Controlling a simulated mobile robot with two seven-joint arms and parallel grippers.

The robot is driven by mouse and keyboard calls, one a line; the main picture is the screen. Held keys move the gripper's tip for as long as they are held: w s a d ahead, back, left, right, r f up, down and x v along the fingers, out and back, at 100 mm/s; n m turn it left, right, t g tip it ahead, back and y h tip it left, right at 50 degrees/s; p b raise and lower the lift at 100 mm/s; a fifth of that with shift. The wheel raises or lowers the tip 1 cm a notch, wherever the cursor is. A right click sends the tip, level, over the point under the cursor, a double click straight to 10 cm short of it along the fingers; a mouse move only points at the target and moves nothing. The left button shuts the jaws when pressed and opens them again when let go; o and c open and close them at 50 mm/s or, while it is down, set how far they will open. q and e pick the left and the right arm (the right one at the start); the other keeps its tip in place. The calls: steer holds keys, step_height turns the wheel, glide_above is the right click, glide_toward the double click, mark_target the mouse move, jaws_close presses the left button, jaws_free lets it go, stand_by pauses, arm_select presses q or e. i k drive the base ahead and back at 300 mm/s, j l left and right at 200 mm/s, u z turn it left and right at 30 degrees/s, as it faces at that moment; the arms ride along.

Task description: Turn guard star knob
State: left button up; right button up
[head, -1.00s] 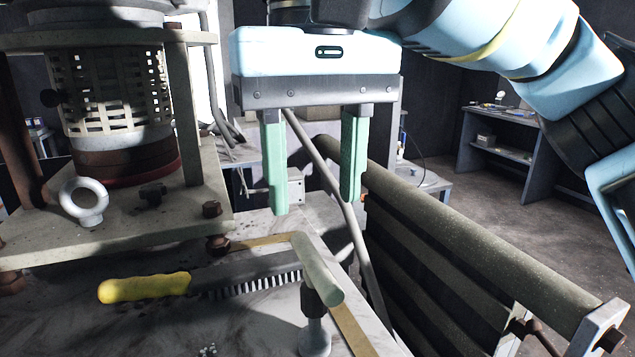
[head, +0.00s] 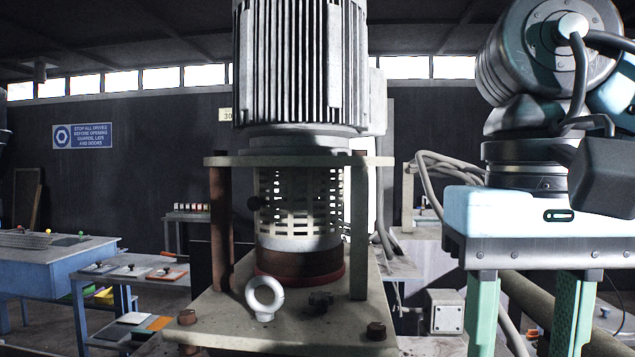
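A perforated pale guard (head: 300,208) surrounds the shaft between the ribbed motor (head: 300,65) and the base plate. My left gripper is not in view.
Posts (head: 358,230) flank the guard under an upper plate. A ring bolt (head: 265,298) and bolt heads stand on the base plate (head: 225,315). A grey box (head: 445,312) and cables are behind my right gripper. Blue benches (head: 50,275) stand at the left.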

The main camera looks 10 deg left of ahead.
mark_target(320, 300)
steer(key=k, duration=1)
